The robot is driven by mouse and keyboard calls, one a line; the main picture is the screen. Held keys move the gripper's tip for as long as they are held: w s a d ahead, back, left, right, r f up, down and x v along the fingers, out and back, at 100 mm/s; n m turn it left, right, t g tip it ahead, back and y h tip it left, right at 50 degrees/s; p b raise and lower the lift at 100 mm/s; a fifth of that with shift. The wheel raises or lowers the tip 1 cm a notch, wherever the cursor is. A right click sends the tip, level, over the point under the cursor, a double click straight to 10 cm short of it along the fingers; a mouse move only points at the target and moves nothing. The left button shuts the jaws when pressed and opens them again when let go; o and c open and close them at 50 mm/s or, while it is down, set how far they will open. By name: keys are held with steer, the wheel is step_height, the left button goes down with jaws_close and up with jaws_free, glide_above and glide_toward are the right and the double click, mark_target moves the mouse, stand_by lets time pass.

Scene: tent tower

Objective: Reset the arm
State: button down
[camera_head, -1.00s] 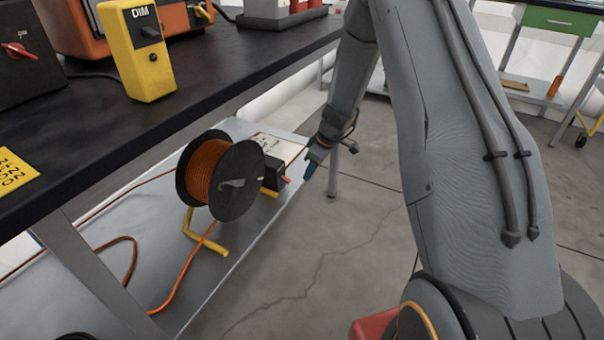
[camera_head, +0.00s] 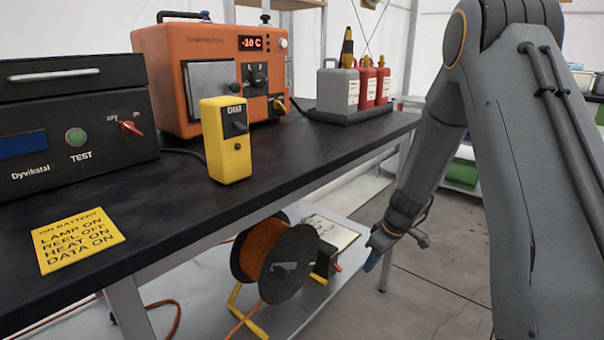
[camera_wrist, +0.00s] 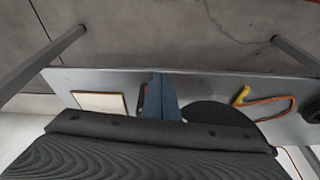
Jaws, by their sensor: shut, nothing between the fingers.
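My gripper (camera_head: 373,262) hangs low at the end of my arm, in front of the black-topped bench (camera_head: 330,160). In the head view it is to the right of the cable reel, apart from it, over the lower shelf's edge or the floor. In the wrist view the blue fingers (camera_wrist: 161,82) are together with nothing between them. The fingertips point over the grey lower shelf (camera_wrist: 215,82). The arm's upper links fill the right of the head view.
An orange cable reel (camera_head: 262,250) stands on the lower shelf beside a white sheet (camera_head: 330,232). On the bench are a yellow DIM box (camera_head: 228,155), an orange heater (camera_head: 165,85), a dark TEST unit (camera_head: 40,180), a yellow note (camera_head: 80,262) and jerrycans (camera_head: 337,92). Bare floor (camera_head: 430,300) lies right.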

steer(key=s+a+r+m+h, duration=0.1)
steer(key=s+r+m, duration=0.2)
steer(key=s+r, duration=0.35)
steer(key=s+a+r+m+h, duration=0.1)
steer(key=s+a+r+m, duration=0.15)
steer(key=s, duration=0.65)
steer(key=s+a+r+m+h, duration=0.1)
steer(key=s+r+m, duration=0.2)
steer(key=s+r, duration=0.35)
steer(key=s+a+n+g+y, duration=0.1)
steer(key=s+a+n, duration=0.3)
steer(key=s+a, duration=0.45)
steer(key=s+a+n+g, duration=0.25)
steer(key=s+a, duration=0.35)
steer(key=a, duration=0.5)
steer(key=d+r+m+p, duration=0.3)
steer(key=d+r+p, duration=0.6)
steer(key=r+p, duration=0.3)
steer(key=d+r+m+p, duration=0.3)
steer(key=d+r+p, duration=0.7)
steer(key=r+p, duration=0.3)
steer(key=shift+d+t+h+p, duration=0.25)
steer(key=shift+t+p, duration=0.2)
steer(key=shift+p, duration=0.5)
